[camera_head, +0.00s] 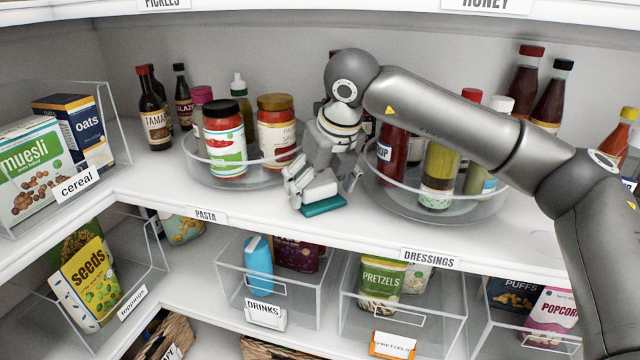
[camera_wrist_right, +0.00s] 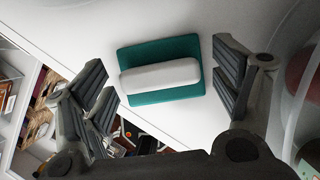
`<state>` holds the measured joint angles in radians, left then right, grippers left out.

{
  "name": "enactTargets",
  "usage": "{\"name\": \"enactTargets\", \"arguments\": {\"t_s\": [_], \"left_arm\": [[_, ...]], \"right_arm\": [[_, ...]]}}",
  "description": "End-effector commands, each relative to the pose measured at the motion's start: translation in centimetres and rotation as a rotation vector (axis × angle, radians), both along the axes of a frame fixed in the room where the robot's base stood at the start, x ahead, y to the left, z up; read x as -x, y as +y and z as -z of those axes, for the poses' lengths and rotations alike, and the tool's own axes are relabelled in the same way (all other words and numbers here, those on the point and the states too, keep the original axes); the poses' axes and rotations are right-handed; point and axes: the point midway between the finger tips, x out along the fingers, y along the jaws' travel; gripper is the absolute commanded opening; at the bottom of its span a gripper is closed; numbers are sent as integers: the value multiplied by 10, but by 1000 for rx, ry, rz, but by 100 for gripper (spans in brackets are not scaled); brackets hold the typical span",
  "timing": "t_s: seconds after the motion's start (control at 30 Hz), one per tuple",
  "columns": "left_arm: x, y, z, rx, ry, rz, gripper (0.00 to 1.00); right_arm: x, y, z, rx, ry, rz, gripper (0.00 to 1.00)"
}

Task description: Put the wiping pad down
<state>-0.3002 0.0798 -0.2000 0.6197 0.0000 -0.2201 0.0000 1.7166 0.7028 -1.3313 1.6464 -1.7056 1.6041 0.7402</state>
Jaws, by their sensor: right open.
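The wiping pad (camera_head: 322,205) has a teal base and a white grip on top. It lies on the white shelf near its front edge, between the two round clear turntables. In the right wrist view the pad (camera_wrist_right: 150,95) lies flat, with its grip between my open fingers and apart from both. My right gripper (camera_head: 325,186) is open and points down at the pad. My left gripper is not in view.
A clear turntable (camera_head: 200,160) with jars stands left of the pad, and another turntable (camera_head: 455,211) with bottles stands right. Clear bins (camera_head: 230,278) fill the shelf below. Bare shelf (camera_head: 150,185) shows at the left.

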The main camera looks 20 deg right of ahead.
Motion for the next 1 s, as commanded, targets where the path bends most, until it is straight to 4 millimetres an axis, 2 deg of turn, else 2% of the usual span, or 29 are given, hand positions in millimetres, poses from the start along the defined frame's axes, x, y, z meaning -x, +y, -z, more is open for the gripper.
{"name": "enactTargets", "arguments": {"t_s": [0.13,0.27,0.33,0.7,0.83,1.0], "left_arm": [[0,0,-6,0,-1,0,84],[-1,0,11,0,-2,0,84],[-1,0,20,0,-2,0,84],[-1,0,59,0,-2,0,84],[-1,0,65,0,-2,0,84],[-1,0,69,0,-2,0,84]], "right_arm": [[0,0,-5,0,-1,0,83],[6,-1,-14,-1,-5,0,83],[11,-2,-26,-1,-7,0,83],[93,-18,-27,1,-5,-2,83],[113,-22,-28,0,-3,-2,83],[127,-25,-30,1,-1,-1,83]]}}
